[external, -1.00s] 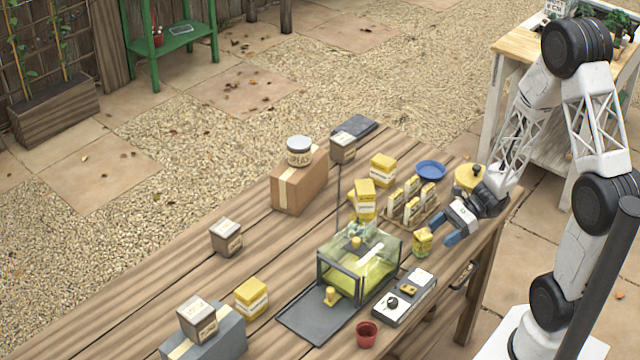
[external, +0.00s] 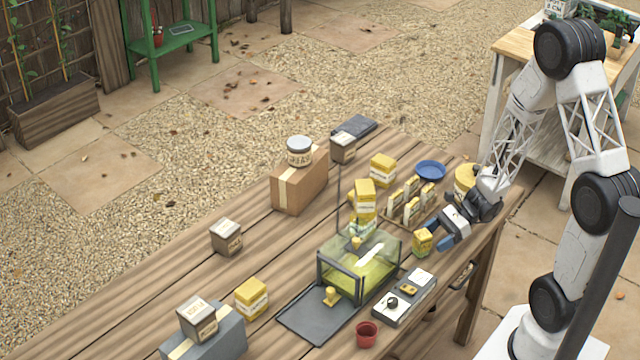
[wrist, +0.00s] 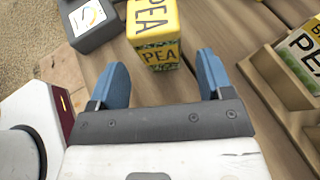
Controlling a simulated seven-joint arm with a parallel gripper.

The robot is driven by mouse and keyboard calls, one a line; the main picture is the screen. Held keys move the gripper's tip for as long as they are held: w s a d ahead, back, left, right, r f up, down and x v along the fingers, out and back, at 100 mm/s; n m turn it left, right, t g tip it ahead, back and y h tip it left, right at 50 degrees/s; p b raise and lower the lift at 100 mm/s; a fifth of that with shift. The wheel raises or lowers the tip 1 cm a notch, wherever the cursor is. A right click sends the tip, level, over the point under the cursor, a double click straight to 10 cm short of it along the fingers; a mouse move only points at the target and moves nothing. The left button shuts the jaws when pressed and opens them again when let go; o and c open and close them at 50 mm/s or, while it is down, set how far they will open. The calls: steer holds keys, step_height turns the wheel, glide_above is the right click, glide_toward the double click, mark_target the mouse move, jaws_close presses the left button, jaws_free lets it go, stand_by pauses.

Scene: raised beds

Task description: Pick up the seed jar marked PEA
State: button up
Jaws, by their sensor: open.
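A small square yellow container marked PEA (external: 422,243) stands upright on the wooden table near its right edge. In the wrist view the yellow PEA container (wrist: 155,30) shows its lettered top and a printed label, just ahead of the fingers and between their lines. My gripper (external: 440,241) is open and low over the table, right beside the container; its blue fingers (wrist: 163,72) are spread with nothing held. I cannot tell if a finger touches it. A round glass jar (external: 299,152) with a pale lid stands on a cardboard box; its label is too small to read surely.
A wooden rack (external: 386,214) of seed packets stands left of my gripper; its edge shows at right in the wrist view. A grey device (external: 403,299), a glass case (external: 345,278) and a red pot (external: 366,334) are nearby. A blue dish (external: 430,170) lies behind.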

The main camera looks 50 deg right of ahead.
mark_target(423, 234)
steer(key=shift+x, duration=2.55)
steer(key=shift+f, duration=0.1)
steer(key=shift+c, duration=0.3)
steer(key=c, duration=1)
steer(key=shift+r, duration=0.2)
steer(key=shift+r, duration=4.8)
